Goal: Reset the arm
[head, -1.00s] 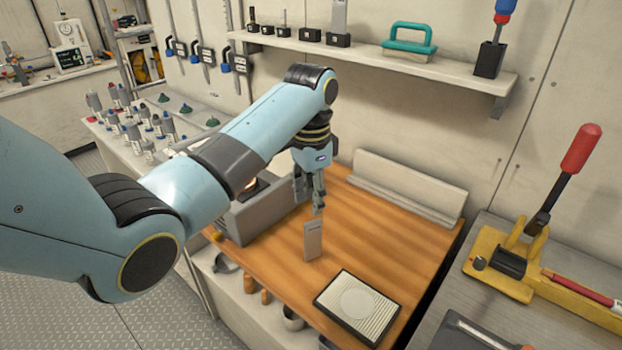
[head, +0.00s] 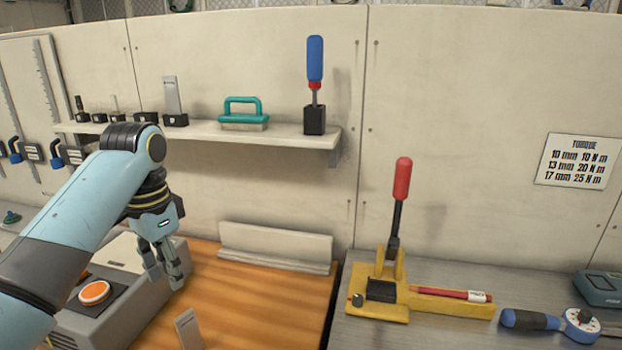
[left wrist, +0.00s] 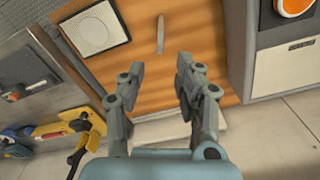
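My left arm comes in from the left in the head view. Its gripper (head: 165,285) points down above the wooden bench top (head: 240,310). In the left wrist view the two fingers of the left gripper (left wrist: 158,85) stand apart with nothing between them. A thin grey upright plate (head: 188,328) stands on the wood below the gripper, apart from it; it also shows in the left wrist view (left wrist: 160,35). My right gripper is not in either view.
A grey box with an orange button (head: 95,292) is beside the left arm. A shelf (head: 200,131) holds a teal-handled brush (head: 243,114) and a blue screwdriver (head: 315,65). A yellow fixture with a red lever (head: 402,178) and a torque wrench (head: 580,325) occupy the grey bench.

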